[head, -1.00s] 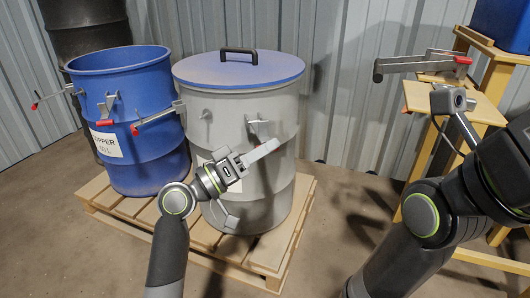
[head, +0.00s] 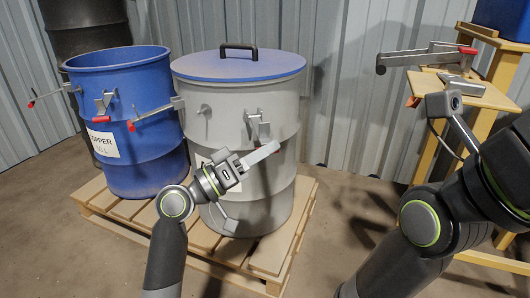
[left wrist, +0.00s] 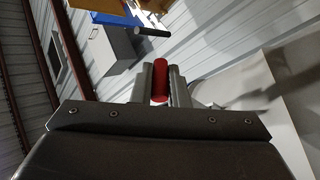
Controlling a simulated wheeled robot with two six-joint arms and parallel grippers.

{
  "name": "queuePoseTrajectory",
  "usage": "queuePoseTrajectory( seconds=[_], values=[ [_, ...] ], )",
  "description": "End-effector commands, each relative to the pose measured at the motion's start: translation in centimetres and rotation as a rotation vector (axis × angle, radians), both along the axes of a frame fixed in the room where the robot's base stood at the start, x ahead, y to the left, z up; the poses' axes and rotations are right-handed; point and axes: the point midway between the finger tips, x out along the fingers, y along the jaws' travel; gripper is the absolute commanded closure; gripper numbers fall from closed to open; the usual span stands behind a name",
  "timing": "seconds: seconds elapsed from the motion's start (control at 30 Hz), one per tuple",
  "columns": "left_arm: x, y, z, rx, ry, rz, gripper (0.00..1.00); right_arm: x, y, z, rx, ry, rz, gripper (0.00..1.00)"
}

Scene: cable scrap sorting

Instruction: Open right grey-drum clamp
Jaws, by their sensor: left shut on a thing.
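The grey drum (head: 243,205) with a blue lid (head: 238,66) stands on a pallet. Its right clamp (head: 258,127) is a metal latch high on the drum's front right. My left gripper (head: 258,155) is in front of the drum, just below that latch. It is shut on the clamp's red handle (left wrist: 160,80), which shows between the two fingers in the left wrist view. The fingers hide most of the handle in the head view. The drum's left clamp (head: 157,115) sticks out to the left with a red tip. My right gripper (head: 459,85) is beside the yellow stand; its finger gap is unclear.
A blue drum (head: 150,172) with red-tipped clamps stands open at left on the same wooden pallet (head: 262,262). The floor between pallet and stand is clear.

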Motion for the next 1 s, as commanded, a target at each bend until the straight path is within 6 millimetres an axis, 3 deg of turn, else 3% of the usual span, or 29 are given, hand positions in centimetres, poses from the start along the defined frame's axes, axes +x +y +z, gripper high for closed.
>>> queuePoseTrajectory(
  seconds=[0.57,0.6,0.73,1.0],
  values=[
    [0.29,0.23,-0.26,0.002,0.003,0.012,1.00,-0.01,-0.03,-0.05,0.009,0.002,0.012,0.64],
    [0.29,0.24,-0.25,0.002,0.003,0.012,0.83,-0.01,-0.03,-0.06,0.009,0.002,0.012,0.64],
    [0.23,0.19,-0.21,0.000,0.002,0.009,0.66,0.01,-0.03,-0.08,0.007,0.002,0.010,0.64],
    [0.12,0.09,-0.13,-0.001,0.001,0.004,0.64,0.04,0.01,-0.11,0.001,0.003,0.004,0.64]
  ],
)
